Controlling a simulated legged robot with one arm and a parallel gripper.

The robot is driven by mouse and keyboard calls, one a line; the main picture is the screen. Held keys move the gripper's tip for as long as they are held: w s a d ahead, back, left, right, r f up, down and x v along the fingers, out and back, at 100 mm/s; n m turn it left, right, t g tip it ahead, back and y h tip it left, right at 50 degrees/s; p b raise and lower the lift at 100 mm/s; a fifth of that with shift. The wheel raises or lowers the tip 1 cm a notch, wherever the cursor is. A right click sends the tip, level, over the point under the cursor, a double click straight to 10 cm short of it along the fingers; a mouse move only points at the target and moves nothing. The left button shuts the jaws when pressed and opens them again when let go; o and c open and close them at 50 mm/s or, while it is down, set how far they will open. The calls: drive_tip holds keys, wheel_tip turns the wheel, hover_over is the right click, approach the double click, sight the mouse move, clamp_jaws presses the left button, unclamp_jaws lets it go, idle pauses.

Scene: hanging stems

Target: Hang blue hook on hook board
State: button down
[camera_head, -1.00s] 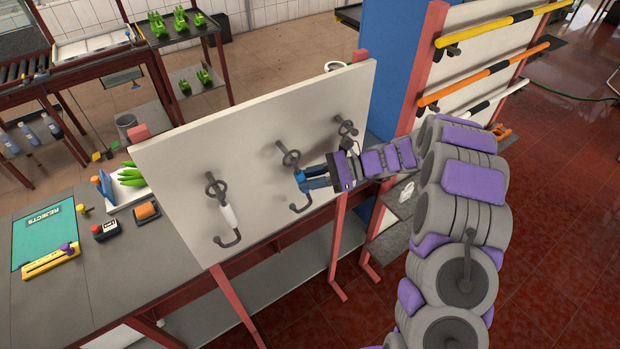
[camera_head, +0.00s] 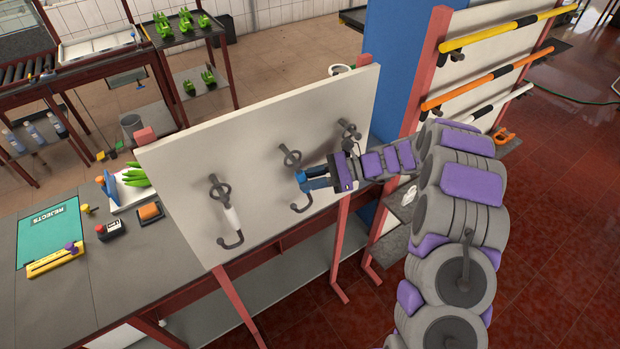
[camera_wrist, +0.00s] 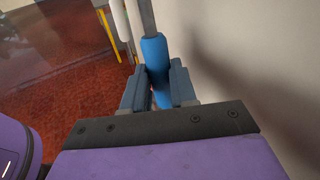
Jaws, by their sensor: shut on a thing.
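The blue hook (camera_head: 301,177) has a blue grip and a dark curved lower end, and it is at the middle peg of the white hook board (camera_head: 262,112). My gripper (camera_head: 314,178) is shut on its blue grip from the right. In the wrist view the blue grip (camera_wrist: 156,66) stands between my two fingers, with a grey shaft beyond it. The hook's upper ring is close to the middle peg (camera_head: 289,156); I cannot tell whether it is around the peg. A white-gripped hook (camera_head: 231,216) hangs at the left peg. The right peg (camera_head: 349,130) has no hook on it.
A grey bench (camera_head: 130,262) with a teal rejects mat (camera_head: 47,236) lies left of the board. A rack with yellow, orange and white bars (camera_head: 490,75) stands to the right. Red posts (camera_head: 339,245) support the board. Red floor is open at the lower right.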

drive_tip(key=shift+w+a+p, duration=0.3)
drive_tip(key=shift+w+p, duration=0.05)
drive_tip(key=shift+w, duration=0.05)
drive_tip(key=shift+w+d+f, duration=0.15)
drive_tip(key=shift+w+f, duration=0.05)
drive_tip(key=shift+f, duration=0.15)
idle(0.8)
